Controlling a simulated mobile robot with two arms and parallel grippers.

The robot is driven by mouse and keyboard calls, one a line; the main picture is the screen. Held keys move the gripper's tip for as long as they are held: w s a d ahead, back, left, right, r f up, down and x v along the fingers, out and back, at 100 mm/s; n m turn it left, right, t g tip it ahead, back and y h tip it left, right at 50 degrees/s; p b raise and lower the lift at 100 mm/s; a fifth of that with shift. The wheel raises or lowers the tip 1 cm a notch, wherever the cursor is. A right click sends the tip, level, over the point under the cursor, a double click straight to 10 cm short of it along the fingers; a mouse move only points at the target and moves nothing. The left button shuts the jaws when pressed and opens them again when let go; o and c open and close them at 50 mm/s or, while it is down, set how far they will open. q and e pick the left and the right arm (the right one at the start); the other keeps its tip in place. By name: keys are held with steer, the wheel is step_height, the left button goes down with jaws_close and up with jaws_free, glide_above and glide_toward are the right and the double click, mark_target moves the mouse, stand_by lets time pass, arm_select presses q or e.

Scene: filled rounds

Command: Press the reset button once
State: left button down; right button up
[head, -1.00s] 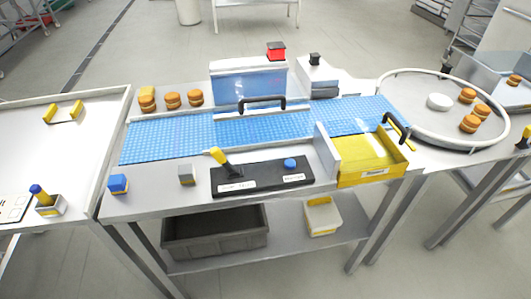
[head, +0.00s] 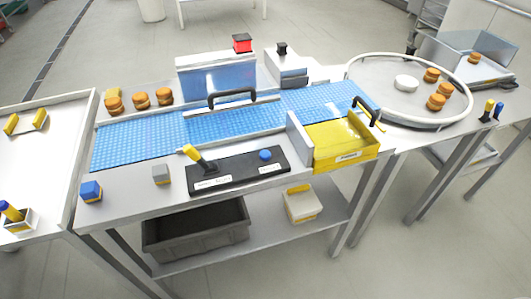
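A black control panel (head: 238,171) lies along the front edge of the middle table. A round blue button (head: 265,155) stands up from its right half, with a small white label in front of it that is too small to read surely. A lever with a yellow handle (head: 195,157) rises from the panel's left half and leans left. Nothing touches the button or covers it. Neither of my grippers shows in the head view.
A blue belt (head: 135,143) runs behind the panel under a clear-fronted guard (head: 217,90) with a black handle. A yellow bin (head: 340,146) stands right of the panel. Blue (head: 91,192) and grey (head: 161,174) blocks stand left. A round table (head: 380,83) is at right.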

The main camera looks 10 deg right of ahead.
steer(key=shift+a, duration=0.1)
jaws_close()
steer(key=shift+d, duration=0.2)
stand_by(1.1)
